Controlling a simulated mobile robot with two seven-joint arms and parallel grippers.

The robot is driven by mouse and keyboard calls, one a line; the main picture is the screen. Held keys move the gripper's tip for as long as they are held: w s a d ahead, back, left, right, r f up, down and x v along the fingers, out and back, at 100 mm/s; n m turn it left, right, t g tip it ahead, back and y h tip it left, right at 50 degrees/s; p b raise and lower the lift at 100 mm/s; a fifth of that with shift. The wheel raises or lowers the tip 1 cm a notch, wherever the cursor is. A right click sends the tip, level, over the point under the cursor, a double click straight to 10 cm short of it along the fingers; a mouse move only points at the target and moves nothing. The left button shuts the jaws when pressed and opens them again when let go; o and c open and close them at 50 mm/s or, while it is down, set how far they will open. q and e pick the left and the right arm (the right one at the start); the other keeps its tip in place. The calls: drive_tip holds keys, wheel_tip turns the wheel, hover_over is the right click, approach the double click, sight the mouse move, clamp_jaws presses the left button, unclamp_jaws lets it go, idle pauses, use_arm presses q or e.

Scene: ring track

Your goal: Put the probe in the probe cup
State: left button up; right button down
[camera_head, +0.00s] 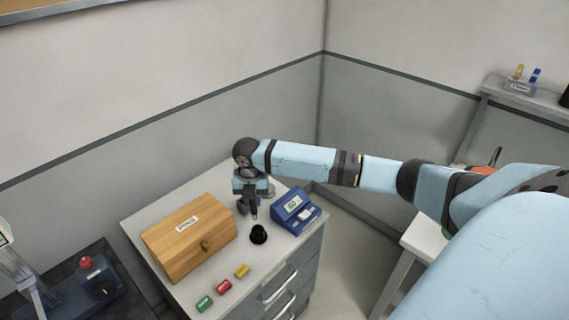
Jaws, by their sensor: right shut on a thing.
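My right gripper (252,212) points down over the grey cabinet top, shut on a thin dark piece that looks like the probe; the fingers hide most of it. A small black cup (258,235), likely the probe cup, stands on the cabinet just in front of and below the gripper. The held piece's lower end appears just behind and above the cup; I cannot tell the exact gap. A blue meter (295,211) with a small display sits right of the gripper. My left gripper is not in view.
A wooden box (188,238) with a label and knob stands left of the cup on the cabinet top (140,223). Green (204,303), red (223,286) and yellow (242,271) pieces lie along the front. Walls close off the back. A dark bench with a blue device (85,288) is at left.

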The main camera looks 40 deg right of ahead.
drive_tip(key=s+a+r+m, duration=0.5)
drive_tip(key=a+m, duration=0.1)
drive_tip(key=m, duration=0.7)
drive_tip(key=s+a+r+m, duration=0.4)
drive_tip(key=s+a+m, duration=0.1)
drive_tip(key=m, duration=0.9)
drive_tip(key=shift+s+a+r+m, duration=0.3)
drive_tip(key=shift+s+a+r, duration=0.05)
drive_tip(key=shift+a, duration=0.2)
